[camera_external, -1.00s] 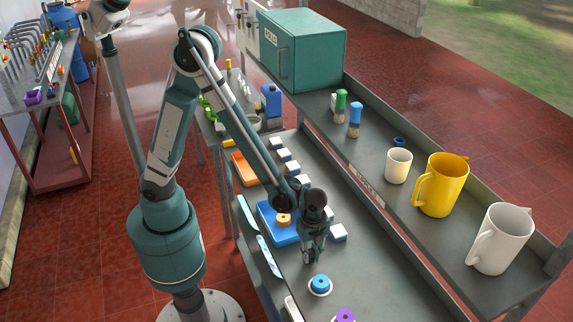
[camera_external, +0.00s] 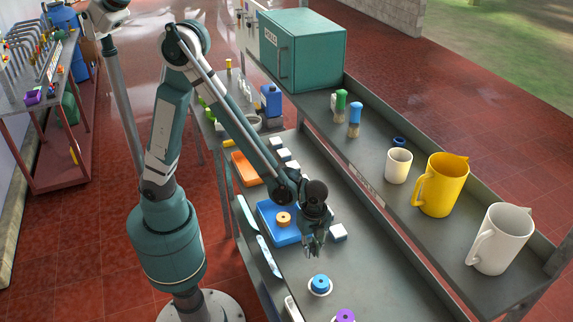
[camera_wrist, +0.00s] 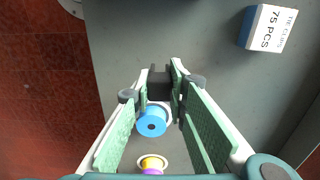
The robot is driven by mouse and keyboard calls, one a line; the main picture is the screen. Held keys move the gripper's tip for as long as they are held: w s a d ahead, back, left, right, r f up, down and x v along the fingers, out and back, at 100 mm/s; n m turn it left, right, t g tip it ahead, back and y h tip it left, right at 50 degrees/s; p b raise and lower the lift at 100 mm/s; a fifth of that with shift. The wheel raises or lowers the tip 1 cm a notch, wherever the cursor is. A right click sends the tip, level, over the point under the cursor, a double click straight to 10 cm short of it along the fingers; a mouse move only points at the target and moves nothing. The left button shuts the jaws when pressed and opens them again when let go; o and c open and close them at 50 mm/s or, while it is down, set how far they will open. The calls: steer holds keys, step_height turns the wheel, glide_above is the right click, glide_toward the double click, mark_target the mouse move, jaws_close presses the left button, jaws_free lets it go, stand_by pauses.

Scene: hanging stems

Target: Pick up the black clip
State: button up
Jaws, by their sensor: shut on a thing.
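In the wrist view, my gripper (camera_wrist: 158,90) has its two green-padded fingers on either side of a small black block, the black clip (camera_wrist: 160,80). The fingers are shut on it near their tips. In the external view, my gripper (camera_external: 314,246) is above the grey bench, to the right of the blue tray. The clip is too small and dark to make out there.
A blue spool (camera_external: 320,282) on a white base and a purple one (camera_external: 345,315) stand in front of my gripper. The blue tray (camera_external: 267,213) holds an orange ring. White boxes (camera_external: 338,232) sit close by. A raised shelf with mugs (camera_external: 440,185) runs along the right.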

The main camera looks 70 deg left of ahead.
mark_target(311, 244)
steer(key=shift+r, duration=3.25)
